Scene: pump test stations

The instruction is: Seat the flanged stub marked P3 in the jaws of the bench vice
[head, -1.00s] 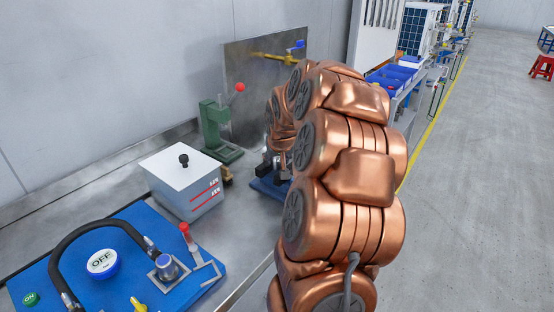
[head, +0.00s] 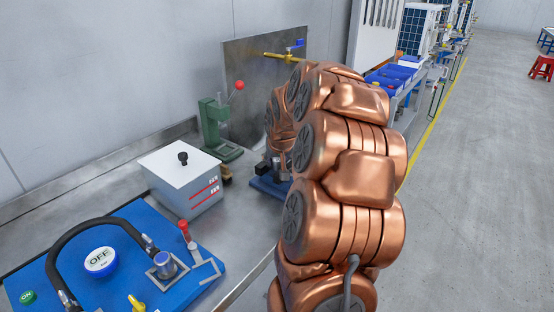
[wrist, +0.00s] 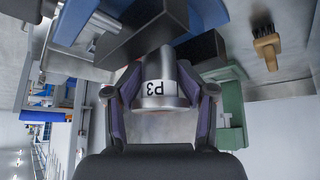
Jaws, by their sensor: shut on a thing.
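The metal stub (wrist: 160,85), with a white label reading P3 upside down, is in the wrist view. My gripper (wrist: 160,98) is shut on it, one finger on each side. The bench vice has dark jaw blocks (wrist: 205,48) and a blue body (wrist: 205,14). The stub's far end meets or overlaps the dark blocks in the picture; I cannot tell whether it is between them. In the head view the vice's blue base (head: 270,187) shows beside my arm, which hides most of the vice and gripper.
A white-lidded box (head: 183,180) stands left of the vice. A green press (head: 218,128) with a red knob stands behind. A blue panel (head: 120,262) with hose and OFF button is at front left. A wooden brush (wrist: 267,45) lies near the vice.

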